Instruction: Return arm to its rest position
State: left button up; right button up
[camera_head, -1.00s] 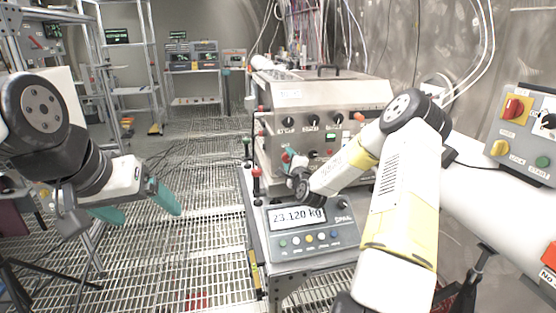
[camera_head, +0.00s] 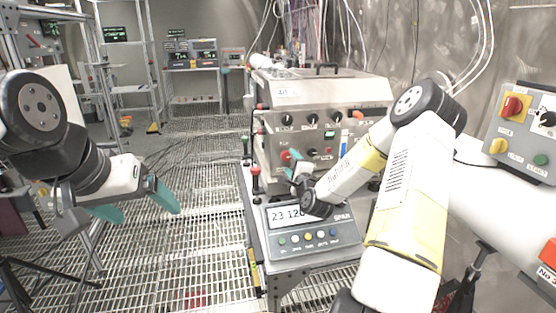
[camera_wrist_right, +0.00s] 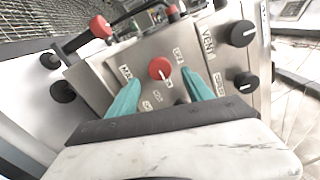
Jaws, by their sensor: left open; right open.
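My right arm (camera_head: 405,195) reaches in from the lower right and bends back toward the steel control box (camera_head: 325,140). My right gripper (camera_wrist_right: 162,92) is open, with teal fingers apart and nothing between them. In the right wrist view a red knob (camera_wrist_right: 159,68) on the panel shows beyond the gap between the fingertips; I cannot tell whether they touch the panel. In the head view this gripper is small and partly hidden by its own wrist. My left gripper (camera_head: 140,204) is open and empty above the grated floor at left.
A scale display (camera_head: 285,215) stands below the right wrist, which covers part of its reading. Red and black joysticks (camera_head: 255,180) stand at its left. A switch box (camera_head: 525,135) is at far right. The grated floor (camera_head: 190,240) between the arms is clear. Shelves (camera_head: 195,85) stand behind.

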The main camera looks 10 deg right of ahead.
jog(key=shift+s, duration=1.2)
